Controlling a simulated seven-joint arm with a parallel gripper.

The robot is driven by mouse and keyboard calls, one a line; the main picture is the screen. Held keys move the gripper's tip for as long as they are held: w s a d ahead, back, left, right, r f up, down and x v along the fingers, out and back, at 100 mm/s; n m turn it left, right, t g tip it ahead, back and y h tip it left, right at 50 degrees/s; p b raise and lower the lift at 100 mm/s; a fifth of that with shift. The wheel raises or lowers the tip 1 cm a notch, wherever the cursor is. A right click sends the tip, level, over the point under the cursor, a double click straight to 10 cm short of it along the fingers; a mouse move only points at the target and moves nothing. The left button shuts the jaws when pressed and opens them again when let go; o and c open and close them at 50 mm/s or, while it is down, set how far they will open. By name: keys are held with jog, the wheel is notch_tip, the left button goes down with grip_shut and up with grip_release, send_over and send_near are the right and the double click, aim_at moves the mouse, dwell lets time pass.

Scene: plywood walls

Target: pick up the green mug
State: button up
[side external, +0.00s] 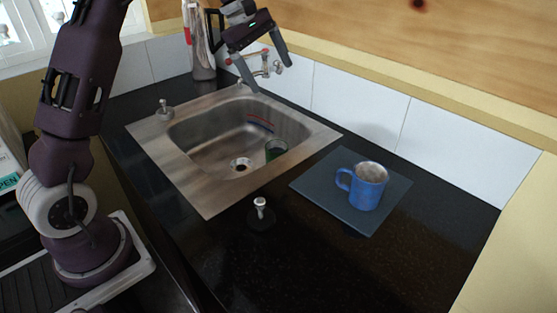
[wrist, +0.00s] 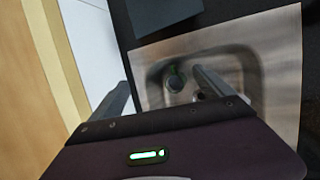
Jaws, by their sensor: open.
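The green mug (side external: 275,149) looks like a small dark green cup in the sink basin, near its right wall and beside the drain. In the wrist view a small round dark green shape (wrist: 175,81), which appears to be the same mug, lies in the basin between my fingers in the picture. My gripper (side external: 271,77) is open and empty, high above the back of the sink near the faucet, well apart from the mug. Its two spread fingers also show in the wrist view (wrist: 163,80).
The metal sink (side external: 180,165) is set in a black counter. A blue mug (side external: 367,187) stands on a dark square mat (side external: 328,204) to its right. The faucet (side external: 262,66) is behind the sink. A bottle (side external: 200,50) stands back left. A small metal-topped fixture (side external: 260,208) stands in front.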

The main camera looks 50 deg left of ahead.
jog(key=w+a+f+n+g, duration=0.1)
jog(key=w+a+f+n, duration=0.4)
jog(key=f, duration=0.8)
send_over(279, 148)
jog(key=s, duration=0.3)
notch_tip(279, 148, down, 9)
jog(key=shift+n+g+h, duration=0.3)
jog(key=shift+g, duration=0.2)
jog(key=x, duration=0.8)
jog(key=shift+s+a+f, duration=0.25)
jog(key=shift+s+f, duration=0.1)
jog(key=shift+f, duration=0.15)
jog(key=shift+w+d+f, duration=0.1)
jog(key=shift+d+f, duration=0.05)
jog(key=shift+f, duration=0.2)
jog(key=shift+r, duration=0.1)
grip_shut()
jog(key=shift+r, duration=0.1)
notch_tip(279, 148, up, 9)
jog(key=s+n+t+y, duration=0.1)
jog(key=n+y, duration=0.5)
jog(key=n, duration=1.2)
jog(key=shift+d+t, duration=0.3)
jog(key=shift+t, duration=0.4)
